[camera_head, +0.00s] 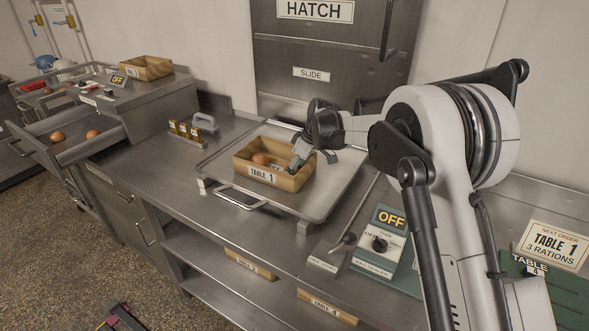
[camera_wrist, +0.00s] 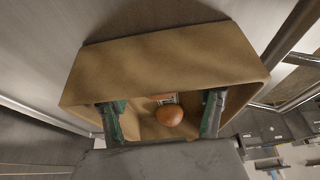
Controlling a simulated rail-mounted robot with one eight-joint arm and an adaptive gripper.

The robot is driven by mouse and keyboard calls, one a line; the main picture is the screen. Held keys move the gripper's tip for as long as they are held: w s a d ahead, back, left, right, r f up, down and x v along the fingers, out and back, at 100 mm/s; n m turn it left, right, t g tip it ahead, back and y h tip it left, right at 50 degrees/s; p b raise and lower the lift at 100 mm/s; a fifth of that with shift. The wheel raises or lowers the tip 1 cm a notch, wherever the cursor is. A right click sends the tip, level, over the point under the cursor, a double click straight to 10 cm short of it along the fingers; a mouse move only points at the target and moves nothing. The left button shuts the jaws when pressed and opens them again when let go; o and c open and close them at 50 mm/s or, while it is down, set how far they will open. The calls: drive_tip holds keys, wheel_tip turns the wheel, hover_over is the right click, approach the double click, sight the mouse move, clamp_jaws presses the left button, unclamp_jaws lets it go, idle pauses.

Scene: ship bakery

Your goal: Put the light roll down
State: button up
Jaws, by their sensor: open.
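A brown roll (camera_head: 260,159) lies inside the tan box labelled TABLE 1 (camera_head: 262,175), which stands on a metal tray. The roll also shows in the wrist view (camera_wrist: 169,116), between and beyond my two fingers, with a small label beside it. My gripper (camera_head: 297,162) reaches into the right part of the box. Its green-tipped fingers (camera_wrist: 162,118) are spread apart in the wrist view, with nothing held. Two more rolls, one (camera_head: 57,136) and another (camera_head: 92,134), lie in a tray at the left. The frames do not show which roll is the light one.
The metal tray (camera_head: 222,195) sits on the steel counter below the hatch (camera_head: 310,50). Small jars (camera_head: 184,131) stand left of it. A control box reading OFF (camera_head: 380,243) and an order sign, TABLE 1, 3 RATIONS (camera_head: 555,243), are at right. Another box (camera_head: 146,68) stands back left.

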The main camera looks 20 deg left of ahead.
drive_tip(key=v, duration=1.2)
drive_tip(key=shift+r, duration=0.15)
drive_tip(key=s+d+r+m+t, duration=0.1)
drive_tip(key=s+d+r+m, duration=0.3)
drive_tip(key=d, duration=0.4)
drive_tip(key=s+d+r+m+t+h, duration=0.1)
drive_tip(key=s+d+r, duration=0.3)
drive_tip(key=s+d, duration=0.3)
drive_tip(key=s+d+r+m+t, duration=0.1)
drive_tip(key=s+d+r+m, duration=0.25)
drive_tip(key=d, duration=0.55)
drive_tip(key=s+d+f+m+t+h, duration=0.1)
drive_tip(key=s+d+f+m, duration=0.2)
drive_tip(key=s+d, duration=0.6)
drive_tip(key=s+d+f+m+t+h, duration=0.2)
drive_tip(key=s+d, duration=0.6)
drive_tip(key=s, duration=0.8)
wheel_tip(320, 180, down, 2)
drive_tip(key=shift+d+f+m, duration=0.2)
drive_tip(key=shift+d+m, duration=0.2)
drive_tip(key=shift+m, duration=0.85)
